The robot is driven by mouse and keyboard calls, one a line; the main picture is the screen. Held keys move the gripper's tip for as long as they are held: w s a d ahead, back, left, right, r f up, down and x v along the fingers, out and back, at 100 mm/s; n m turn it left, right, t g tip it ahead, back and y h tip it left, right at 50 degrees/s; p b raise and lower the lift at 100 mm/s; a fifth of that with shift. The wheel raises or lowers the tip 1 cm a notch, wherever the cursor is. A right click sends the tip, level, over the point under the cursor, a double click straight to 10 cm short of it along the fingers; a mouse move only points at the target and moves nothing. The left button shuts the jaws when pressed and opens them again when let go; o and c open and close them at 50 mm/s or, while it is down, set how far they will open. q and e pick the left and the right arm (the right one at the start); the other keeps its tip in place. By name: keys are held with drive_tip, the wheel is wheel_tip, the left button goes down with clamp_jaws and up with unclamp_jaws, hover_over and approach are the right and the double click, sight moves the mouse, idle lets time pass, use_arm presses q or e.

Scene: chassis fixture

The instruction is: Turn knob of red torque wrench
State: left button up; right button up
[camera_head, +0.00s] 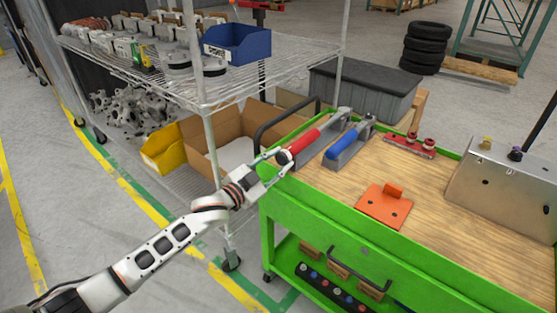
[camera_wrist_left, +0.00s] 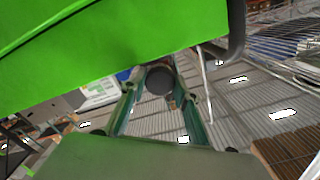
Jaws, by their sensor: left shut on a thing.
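The red torque wrench (camera_head: 305,141) lies in a grey holder at the far left corner of the green cart's wooden top. Its handle end points toward my left arm. My left gripper (camera_head: 277,162) is at that end, with its fingers on either side of the dark knob. In the left wrist view the round dark knob (camera_wrist_left: 159,80) sits between the tips of the two fingers, and my left gripper (camera_wrist_left: 158,92) is shut on it. The wrench's red body is mostly hidden in that view. My right gripper is in neither view.
A blue torque wrench (camera_head: 344,146) lies in a holder just right of the red one. An orange fixture (camera_head: 385,205) and a metal box (camera_head: 505,190) stand on the cart (camera_head: 330,222). A wire shelf (camera_head: 215,95) with bins stands close behind my left arm.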

use_arm(q)
drive_tip(key=shift+m, duration=0.5)
drive_tip(key=o, duration=1.1)
drive_tip(key=shift+s+f, duration=0.1)
drive_tip(key=shift+v, duration=3.95)
